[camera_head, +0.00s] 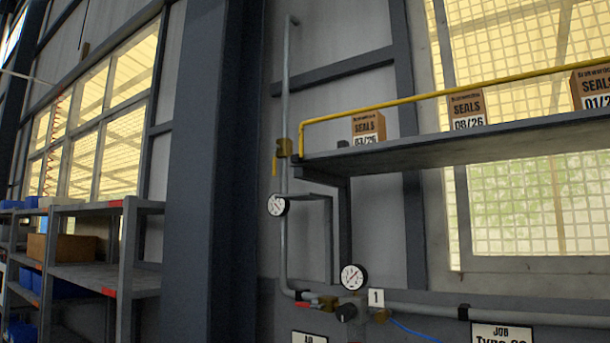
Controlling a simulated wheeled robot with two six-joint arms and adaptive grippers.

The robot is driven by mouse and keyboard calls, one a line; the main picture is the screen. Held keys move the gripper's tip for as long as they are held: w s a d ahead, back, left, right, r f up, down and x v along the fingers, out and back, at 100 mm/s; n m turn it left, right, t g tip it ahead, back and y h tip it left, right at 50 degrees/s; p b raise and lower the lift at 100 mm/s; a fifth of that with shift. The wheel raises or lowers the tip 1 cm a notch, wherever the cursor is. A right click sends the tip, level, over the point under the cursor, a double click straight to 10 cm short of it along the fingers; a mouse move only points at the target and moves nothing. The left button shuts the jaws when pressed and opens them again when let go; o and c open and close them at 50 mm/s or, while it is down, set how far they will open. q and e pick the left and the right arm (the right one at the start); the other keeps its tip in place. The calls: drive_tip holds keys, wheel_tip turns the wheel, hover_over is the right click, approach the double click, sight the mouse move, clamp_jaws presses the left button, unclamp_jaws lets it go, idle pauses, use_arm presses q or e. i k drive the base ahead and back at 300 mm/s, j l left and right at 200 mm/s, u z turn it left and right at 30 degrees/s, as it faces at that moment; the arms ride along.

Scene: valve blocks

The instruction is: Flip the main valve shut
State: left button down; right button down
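Neither of my grippers is in view. A brass valve (285,147) sits on the vertical grey pipe (284,90), with a yellow lever (274,166) hanging down along the pipe. A lower brass valve (327,302) sits on the horizontal run near the bottom, with a red lever (303,304) lying roughly along the pipe. No label shows which valve is the main one. A round gauge (277,205) is beside the vertical pipe and a second gauge (353,277) is above a black knob (346,312). A white tag (376,297) reads 1.
A grey shelf (470,145) with a yellow rail (430,95) and boxes marked SEALS (467,107) juts out at right. A dark column (212,170) stands left of the pipes. Racks with bins (90,275) are at far left. A blue hose (415,331) runs near the bottom.

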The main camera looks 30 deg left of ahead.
sight(276, 146)
drive_tip(key=i+j+z, duration=0.15)
drive_tip(key=j, duration=1.15)
drive_tip(key=j+z, duration=0.15)
drive_tip(key=j, duration=1.2)
